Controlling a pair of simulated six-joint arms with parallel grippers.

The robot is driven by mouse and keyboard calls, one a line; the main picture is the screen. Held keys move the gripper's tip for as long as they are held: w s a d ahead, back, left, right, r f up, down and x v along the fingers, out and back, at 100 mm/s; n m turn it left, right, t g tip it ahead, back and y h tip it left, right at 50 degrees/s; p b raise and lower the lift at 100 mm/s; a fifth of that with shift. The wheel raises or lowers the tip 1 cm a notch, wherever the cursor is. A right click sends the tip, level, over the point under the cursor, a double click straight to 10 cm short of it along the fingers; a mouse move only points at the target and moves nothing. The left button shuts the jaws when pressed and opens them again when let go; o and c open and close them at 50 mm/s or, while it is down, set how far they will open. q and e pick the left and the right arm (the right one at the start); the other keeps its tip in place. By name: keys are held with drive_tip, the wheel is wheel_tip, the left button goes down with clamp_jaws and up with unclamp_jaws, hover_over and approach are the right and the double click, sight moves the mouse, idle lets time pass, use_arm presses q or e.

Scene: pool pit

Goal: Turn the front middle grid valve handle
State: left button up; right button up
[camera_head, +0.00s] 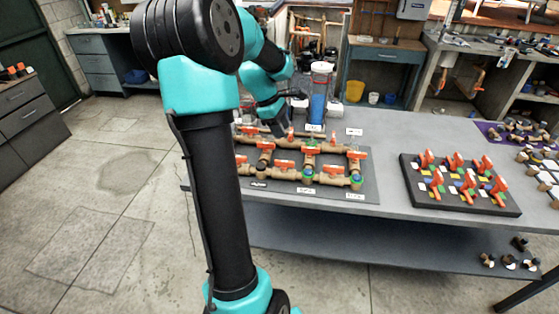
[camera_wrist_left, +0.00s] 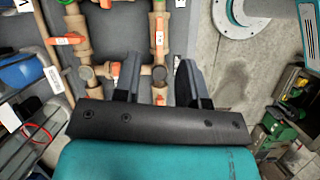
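The valve grid of brass pipes with orange handles lies on a dark mat (camera_head: 370,188) on the grey table in the head view. My forearm hides the grid's left end. My left gripper (camera_head: 278,122) is over the back left part of the grid. In the left wrist view my left gripper (camera_wrist_left: 157,78) has its two dark fingers apart, with a pipe and a small orange handle (camera_wrist_left: 160,100) showing between them. Nothing is held. My right gripper is not in view.
A black board (camera_head: 470,203) with several red-handled valves lies on the table to the right. A clear cylinder with blue inside (camera_head: 318,105) stands behind the grid. Brass fittings (camera_head: 515,132) lie on a purple mat. Bare tabletop shows between grid and board.

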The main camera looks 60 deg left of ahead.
sight(283, 161)
use_arm(q)
drive_tip(key=s+a+r+n, duration=0.2)
drive_tip(key=s+a, duration=0.1)
drive_tip(key=s, duration=0.1)
drive_tip(key=shift+s+a+r, duration=0.15)
drive_tip(key=shift+s+r, duration=0.15)
drive_tip(key=shift+r, duration=0.05)
drive_tip(key=x, duration=1.7)
drive_tip(key=shift+w+a+f, duration=0.1)
drive_tip(key=shift+w+f, duration=0.1)
drive_tip(key=shift+f, duration=0.05)
drive_tip(key=shift+c, duration=0.4)
clamp_jaws()
